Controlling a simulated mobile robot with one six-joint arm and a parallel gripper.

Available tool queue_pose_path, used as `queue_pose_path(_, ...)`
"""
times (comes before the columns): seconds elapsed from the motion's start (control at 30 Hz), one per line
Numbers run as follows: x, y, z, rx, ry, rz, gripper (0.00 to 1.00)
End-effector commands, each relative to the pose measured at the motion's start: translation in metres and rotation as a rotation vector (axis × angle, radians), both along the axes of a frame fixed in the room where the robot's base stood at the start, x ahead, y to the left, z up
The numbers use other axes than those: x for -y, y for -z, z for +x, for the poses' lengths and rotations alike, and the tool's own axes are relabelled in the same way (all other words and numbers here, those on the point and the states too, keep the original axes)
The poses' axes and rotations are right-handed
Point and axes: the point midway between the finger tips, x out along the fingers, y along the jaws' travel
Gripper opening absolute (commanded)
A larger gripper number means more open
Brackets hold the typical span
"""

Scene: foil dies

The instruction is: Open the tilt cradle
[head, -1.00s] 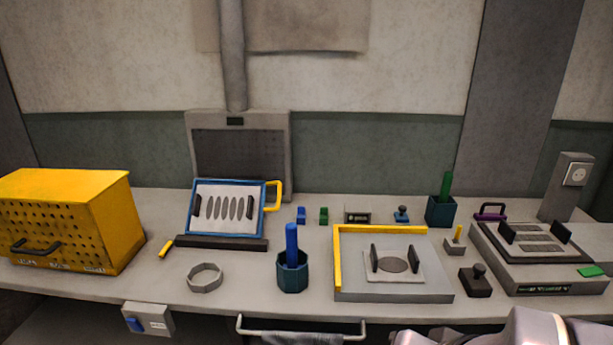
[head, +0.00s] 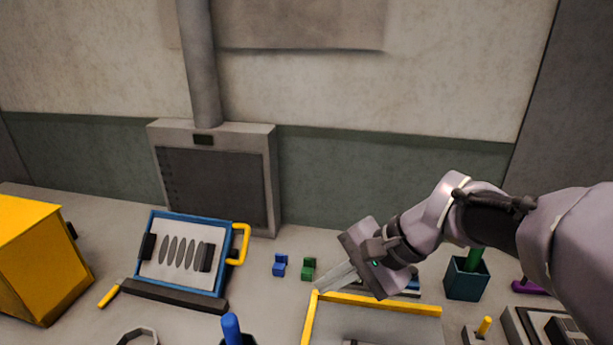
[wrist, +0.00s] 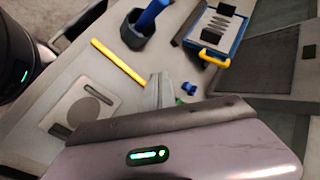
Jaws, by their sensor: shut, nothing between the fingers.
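The tilt cradle, which I take to be the blue-framed panel (head: 187,253), leans back on a dark base bar (head: 175,295) at left in the head view. Its white face carries a row of dark oval slots between two black blocks. A yellow handle (head: 240,243) sticks out from its right side. It also shows at the top of the wrist view (wrist: 238,38), with the handle (wrist: 214,61) facing my gripper. My gripper (head: 322,287) is shut and empty, to the right of the cradle and apart from it, by the corner of the yellow-edged fixture.
Small blue (head: 280,265) and green (head: 308,269) blocks lie between cradle and gripper. The yellow-edged fixture (head: 375,304) is beside my fingers. A blue rod in a cup (head: 232,330) stands in front.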

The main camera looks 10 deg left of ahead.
Motion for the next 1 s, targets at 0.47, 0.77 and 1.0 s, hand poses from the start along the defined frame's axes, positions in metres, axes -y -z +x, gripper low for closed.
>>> queue_pose_path(0.47, -0.075, 0.081, 0.197, -0.377, 0.213, 0.69, 0.0)
queue_pose_path(0.77, -0.091, 0.11, 0.22, -0.409, 0.259, 0.798, 0.0)
queue_pose_path(1.0, -0.141, 0.12, 0.228, -0.41, 0.257, 0.794, 0.0)
